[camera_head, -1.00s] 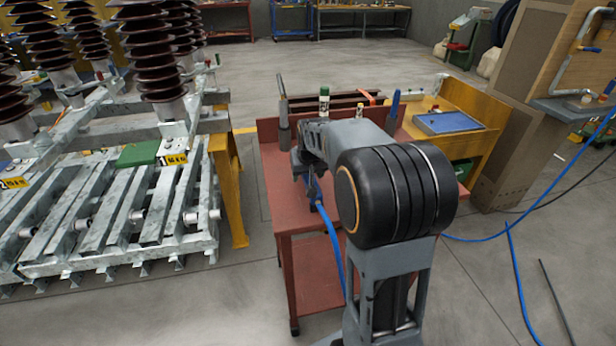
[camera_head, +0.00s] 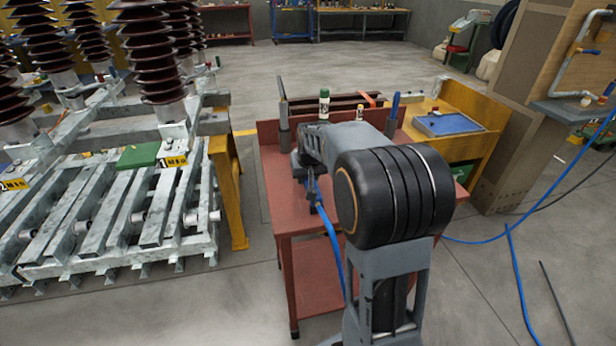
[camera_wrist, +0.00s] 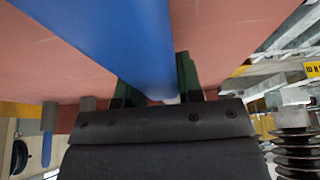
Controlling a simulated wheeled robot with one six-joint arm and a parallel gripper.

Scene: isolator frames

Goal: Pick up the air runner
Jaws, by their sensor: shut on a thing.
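The air runner shows as a blue, rounded body (camera_wrist: 135,45) in the wrist view, running from the top edge down between the fingers. My gripper (camera_wrist: 160,92) has its two dark fingers on either side of it, shut on it. In the head view my gripper (camera_head: 312,188) is over the red cart (camera_head: 284,212), near its middle. A blue line (camera_head: 333,235) runs from there down past the cart's front edge. My arm and the fingers hide much of the tool, and I cannot tell whether it touches the cart top.
Upright tools stand at the cart's back corners, with a green-and-white bottle (camera_head: 324,103) between them. A yellow bench (camera_head: 475,107) with a blue tray (camera_head: 449,123) is behind right. A metal frame with insulators (camera_head: 160,55) stands left. Blue hose (camera_head: 517,265) lies on the floor at right.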

